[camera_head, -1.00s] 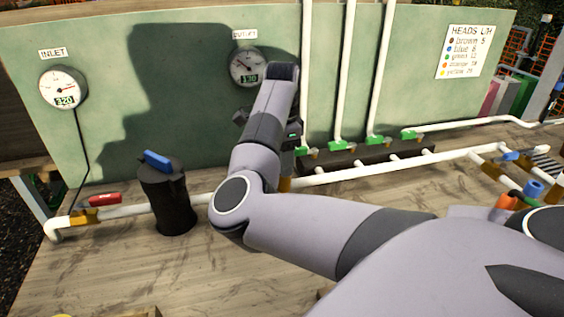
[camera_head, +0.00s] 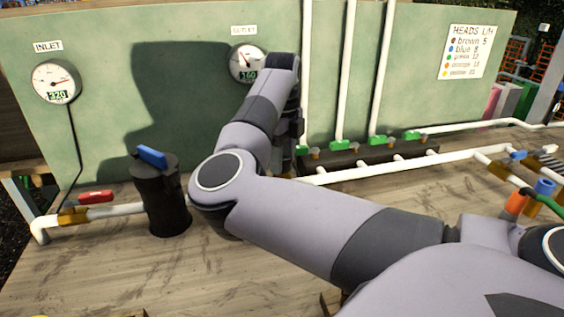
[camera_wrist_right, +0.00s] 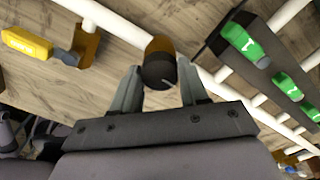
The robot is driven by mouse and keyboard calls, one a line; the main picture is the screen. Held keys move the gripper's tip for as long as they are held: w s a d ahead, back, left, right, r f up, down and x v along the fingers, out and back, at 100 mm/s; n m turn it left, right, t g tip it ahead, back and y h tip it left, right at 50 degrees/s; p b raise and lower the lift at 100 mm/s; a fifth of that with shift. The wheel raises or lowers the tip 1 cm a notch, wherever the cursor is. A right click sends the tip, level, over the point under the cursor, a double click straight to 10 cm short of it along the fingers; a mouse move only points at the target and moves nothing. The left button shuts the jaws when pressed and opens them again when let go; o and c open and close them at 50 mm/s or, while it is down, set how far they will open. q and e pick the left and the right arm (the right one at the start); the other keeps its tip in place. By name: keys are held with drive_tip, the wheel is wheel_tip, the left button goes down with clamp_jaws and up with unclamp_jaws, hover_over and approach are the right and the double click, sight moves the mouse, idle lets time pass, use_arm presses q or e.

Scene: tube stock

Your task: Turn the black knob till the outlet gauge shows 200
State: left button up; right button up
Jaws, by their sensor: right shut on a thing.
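The black knob (camera_wrist_right: 157,72) sits on a brass body on the white pipe, with a pale line on its face. In the right wrist view my right gripper (camera_wrist_right: 159,84) has one finger on each side of the knob and is shut on it. In the head view my right arm hides the knob. The round white outlet gauge (camera_head: 246,61) hangs on the green panel, partly covered by my arm; its green display appears to read 160. The inlet gauge (camera_head: 56,81) at the left reads 320. My left gripper is not in view.
A black filter canister with a blue top (camera_head: 167,205) and a red-handled valve (camera_head: 96,197) stand left of my arm. Several green valves (camera_head: 340,146) with upright white pipes are at the right. A yellow handle (camera_wrist_right: 27,43) shows in the wrist view.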

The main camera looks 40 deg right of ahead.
drive_tip(key=m+b, duration=0.1)
drive_tip(key=m, duration=0.4)
drive_tip(key=shift+b, duration=0.35)
drive_tip(key=shift+m, duration=0.3)
drive_tip(key=o, duration=1.1)
drive_tip(key=shift+c, duration=0.2)
drive_tip(key=shift+r, duration=3.65)
